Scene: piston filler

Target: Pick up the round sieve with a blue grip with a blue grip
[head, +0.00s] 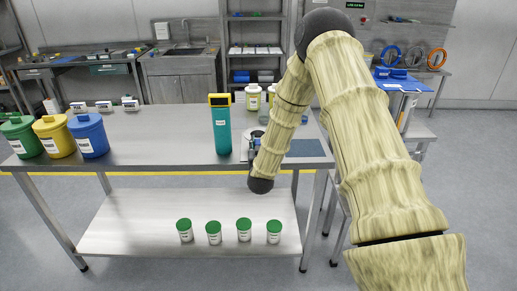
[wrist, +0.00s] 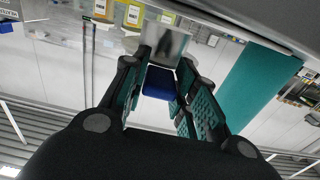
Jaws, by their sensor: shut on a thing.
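The round sieve's blue grip (wrist: 158,83) shows in the wrist view between the two teal-padded fingers of my gripper (wrist: 160,88). The fingers are shut on the grip. A greyish part (wrist: 165,46) beyond the grip looks like the sieve's body, but its outline is unclear. In the head view my gripper (head: 253,151) is low over the front of the table, largely hidden behind my forearm. The sieve is mostly hidden there, so I cannot tell whether it touches the table.
A tall teal device (head: 222,130) stands close to the left of my gripper. A dark blue mat (head: 306,148) lies to the right. Green, yellow and blue tubs (head: 88,136) stand at the left. Yellow-labelled jars (head: 253,97) stand behind. The table's middle left is clear.

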